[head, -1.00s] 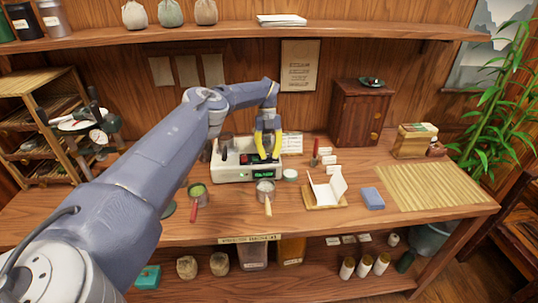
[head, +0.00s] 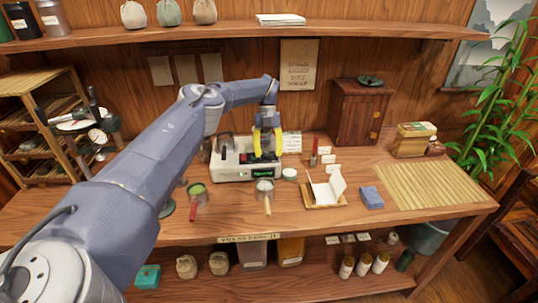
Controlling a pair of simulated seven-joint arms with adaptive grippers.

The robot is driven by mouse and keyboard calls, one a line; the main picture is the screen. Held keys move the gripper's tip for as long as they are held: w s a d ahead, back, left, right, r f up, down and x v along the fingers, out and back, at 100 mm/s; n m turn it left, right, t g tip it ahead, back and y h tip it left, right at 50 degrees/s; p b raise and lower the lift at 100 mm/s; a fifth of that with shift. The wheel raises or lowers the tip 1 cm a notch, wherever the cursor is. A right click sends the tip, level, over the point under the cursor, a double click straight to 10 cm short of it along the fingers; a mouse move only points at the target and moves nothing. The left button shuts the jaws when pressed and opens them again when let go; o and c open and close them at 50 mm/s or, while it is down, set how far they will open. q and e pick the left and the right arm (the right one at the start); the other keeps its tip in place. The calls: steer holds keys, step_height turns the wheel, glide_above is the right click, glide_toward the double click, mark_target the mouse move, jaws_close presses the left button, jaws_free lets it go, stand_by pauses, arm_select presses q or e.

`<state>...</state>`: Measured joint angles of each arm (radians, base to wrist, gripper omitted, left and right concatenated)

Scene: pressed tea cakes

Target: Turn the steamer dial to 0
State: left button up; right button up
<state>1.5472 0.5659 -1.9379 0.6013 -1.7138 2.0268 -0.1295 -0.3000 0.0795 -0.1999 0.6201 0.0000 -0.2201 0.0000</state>
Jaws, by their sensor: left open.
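The steamer (head: 232,174) is a pale, box-shaped appliance with a lit green display on its front, in the middle of the wooden counter. Its dial cannot be made out; my left gripper may hide it. My left gripper (head: 267,153), with yellow fingers, points down over the right part of the steamer. Its fingers are open, with nothing visible between them. Whether they touch the steamer I cannot tell. My right gripper is not in the head view.
Two small handled pans, one green-filled (head: 197,190) and one pale (head: 265,187), stand in front of the steamer. To the right are an open paper wrapper (head: 337,184), a blue block (head: 371,198) and a bamboo mat (head: 430,187). A wooden cabinet (head: 350,120) stands behind.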

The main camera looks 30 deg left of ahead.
mark_target(268, 153)
arm_select(q)
step_height(268, 153, up, 7)
steer(key=m, duration=0.4)
steer(key=m+t+y, duration=0.1)
steer(key=m, duration=0.3)
steer(key=shift+r+m, duration=0.2)
steer(key=shift+m, duration=0.1)
step_height(268, 153, up, 9)
steer(key=m+t+y, duration=0.2)
steer(key=m+t, duration=0.1)
steer(key=m, duration=0.5)
step_height(268, 153, down, 17)
steer(key=shift+f, duration=0.2)
steer(key=shift+c, duration=0.3)
jaws_close()
